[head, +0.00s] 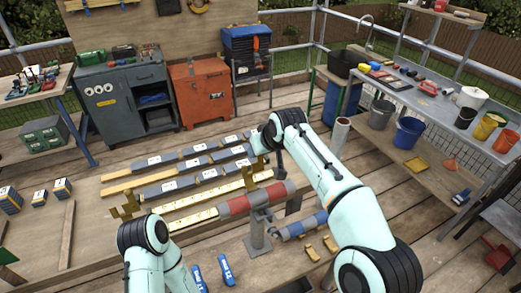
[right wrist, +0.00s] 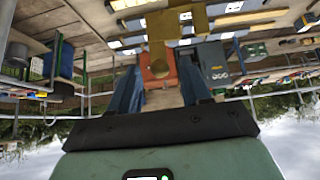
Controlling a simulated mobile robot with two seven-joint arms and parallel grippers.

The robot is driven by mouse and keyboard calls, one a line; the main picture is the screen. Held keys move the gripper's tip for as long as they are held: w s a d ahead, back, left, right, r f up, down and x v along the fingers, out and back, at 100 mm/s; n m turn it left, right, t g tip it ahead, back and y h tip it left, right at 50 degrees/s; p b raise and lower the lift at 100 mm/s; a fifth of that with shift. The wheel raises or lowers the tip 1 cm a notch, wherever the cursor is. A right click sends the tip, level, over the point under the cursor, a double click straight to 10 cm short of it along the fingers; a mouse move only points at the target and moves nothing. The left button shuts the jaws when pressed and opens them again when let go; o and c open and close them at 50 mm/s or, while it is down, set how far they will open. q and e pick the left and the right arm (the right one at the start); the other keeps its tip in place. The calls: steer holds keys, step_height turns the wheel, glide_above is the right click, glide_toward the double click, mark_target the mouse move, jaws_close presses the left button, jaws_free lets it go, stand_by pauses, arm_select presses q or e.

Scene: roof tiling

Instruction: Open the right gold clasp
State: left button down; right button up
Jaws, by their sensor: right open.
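The right gold clasp (head: 258,166) stands at the right end of the rows of grey tiles in the head view, just below my right wrist. A gold piece that looks like the same clasp (right wrist: 160,32) shows in the right wrist view, which is upside down. It lies beyond and between the blue fingers of my right gripper (right wrist: 160,80), which are apart and empty. A second gold clasp (head: 127,206) stands at the left end.
Grey tiles (head: 155,160) lie in rows on the work surface beside pale marked battens (head: 195,217). A red and grey roller-like piece (head: 245,200) on a grey stand is close below the right clasp. An orange cabinet (head: 203,90) stands behind.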

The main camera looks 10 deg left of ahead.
steer(key=v, duration=1.2)
steer(key=shift+r, duration=0.2)
steer(key=shift+s+d, duration=0.1)
